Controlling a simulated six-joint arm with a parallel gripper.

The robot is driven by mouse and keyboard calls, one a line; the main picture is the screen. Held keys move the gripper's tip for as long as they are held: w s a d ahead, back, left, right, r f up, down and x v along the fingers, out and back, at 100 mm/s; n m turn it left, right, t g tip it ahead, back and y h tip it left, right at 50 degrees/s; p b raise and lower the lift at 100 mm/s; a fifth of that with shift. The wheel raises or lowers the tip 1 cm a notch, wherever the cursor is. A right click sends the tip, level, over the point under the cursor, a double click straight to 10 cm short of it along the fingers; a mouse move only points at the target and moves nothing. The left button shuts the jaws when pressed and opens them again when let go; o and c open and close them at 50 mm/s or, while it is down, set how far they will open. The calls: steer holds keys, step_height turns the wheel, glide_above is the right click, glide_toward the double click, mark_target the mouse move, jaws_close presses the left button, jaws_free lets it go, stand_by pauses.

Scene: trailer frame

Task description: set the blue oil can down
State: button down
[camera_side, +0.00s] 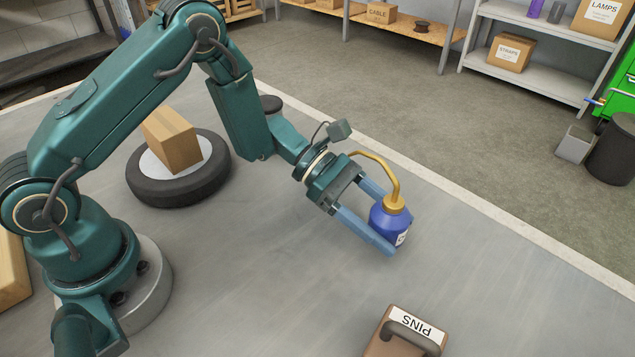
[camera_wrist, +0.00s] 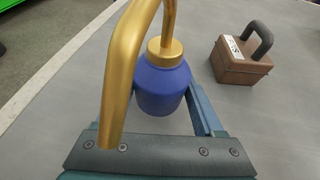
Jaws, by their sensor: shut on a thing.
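The blue oil can (camera_side: 385,222) has a gold collar and a long curved gold spout. It is between the blue fingers of my gripper (camera_side: 381,221), which is shut on it. The can looks upright in the side view, with a white label partly showing. In the wrist view the can (camera_wrist: 161,88) fills the middle, its spout arching toward the camera and hiding part of the left finger. The right finger of my gripper (camera_wrist: 168,108) lies along its right side. Whether the can's base touches the grey table (camera_side: 270,290) cannot be told.
A brown box labelled PINS (camera_side: 392,340) with a dark handle stands at the front of the table; it also shows in the wrist view (camera_wrist: 238,70). A tyre (camera_side: 185,192) bearing a cardboard box (camera_side: 172,140) lies at left. The table between tyre and PINS box is clear.

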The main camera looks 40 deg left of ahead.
steer(key=shift+f, duration=1.3)
steer(key=shift+f, duration=0.1)
jaws_free()
steer(key=shift+a, duration=0.25)
steer(key=v, duration=1.1)
steer(key=shift+a+r, duration=0.25)
